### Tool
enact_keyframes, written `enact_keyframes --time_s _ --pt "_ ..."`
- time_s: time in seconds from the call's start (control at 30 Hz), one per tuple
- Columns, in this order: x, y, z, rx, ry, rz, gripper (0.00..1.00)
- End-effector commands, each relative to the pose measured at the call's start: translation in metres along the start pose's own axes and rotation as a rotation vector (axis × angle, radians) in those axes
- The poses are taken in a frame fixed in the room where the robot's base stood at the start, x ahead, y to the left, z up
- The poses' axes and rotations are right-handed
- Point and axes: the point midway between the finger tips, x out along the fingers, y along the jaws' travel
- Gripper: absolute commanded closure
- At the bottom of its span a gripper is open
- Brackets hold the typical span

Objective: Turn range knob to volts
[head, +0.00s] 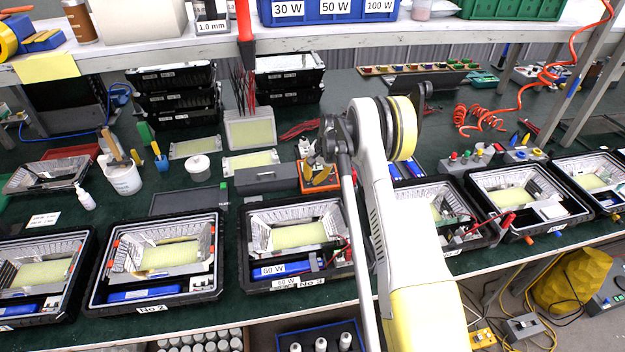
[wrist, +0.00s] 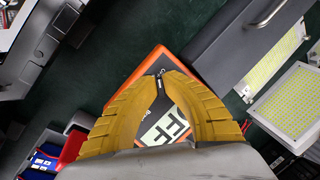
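The orange-edged meter (head: 307,187) lies flat on the green bench, right of a grey box. In the wrist view the meter (wrist: 135,75) is tilted in the picture. Its display (wrist: 166,130) shows large dark letters, with "FF" readable and the rest covered by a finger. My gripper (wrist: 159,74) has two yellow ribbed fingers over the meter face, tips close together. A small dark part with a white mark (wrist: 160,84), which looks like the range knob, shows between the tips. Whether the tips touch it is unclear. My gripper (head: 321,178) is over the meter in the head view.
The grey box (head: 265,178) with a handle stands close beside the meter. Floodlight housings (head: 297,240) line the bench front. A red part (wrist: 72,145) is near my left finger in the wrist view.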

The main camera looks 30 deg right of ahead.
Motion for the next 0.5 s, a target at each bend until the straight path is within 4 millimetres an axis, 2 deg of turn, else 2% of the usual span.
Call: enact_keyframes --time_s 0.5 --pt "0.0011 0.0013 0.0 -0.394 0.0 0.149 1.0"
